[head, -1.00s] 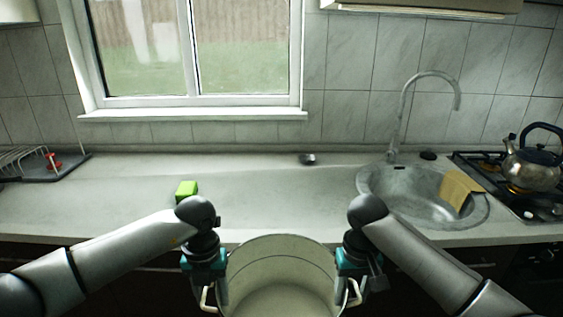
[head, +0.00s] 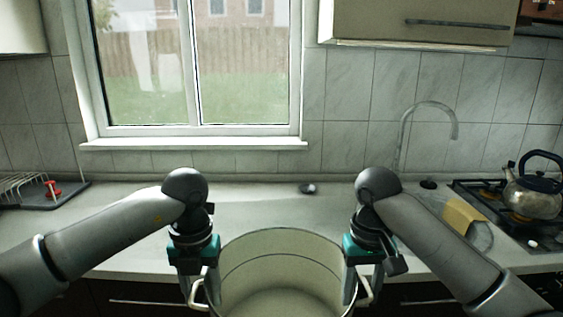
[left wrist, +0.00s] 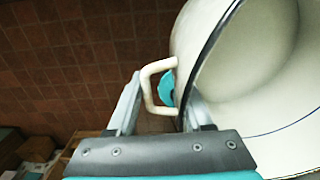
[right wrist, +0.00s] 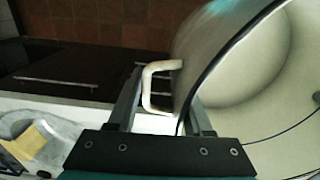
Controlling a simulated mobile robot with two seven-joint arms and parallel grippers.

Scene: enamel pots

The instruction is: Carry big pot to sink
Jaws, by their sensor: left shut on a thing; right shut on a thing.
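The big pot (head: 280,262) is cream enamel with a dark rim, open at the top and looking empty. It is held up in front of the counter, its rim overlapping the counter's front edge in the head view. My left gripper (head: 198,282) is shut on the pot's left handle, which shows between the fingers in the left wrist view (left wrist: 150,85). My right gripper (head: 364,282) is shut on the right handle, seen in the right wrist view (right wrist: 150,85). The sink (head: 481,238) is right of the pot, mostly hidden behind my right arm.
A kettle (head: 533,192) stands on the stove at right. A dish rack (head: 28,187) is at far left.

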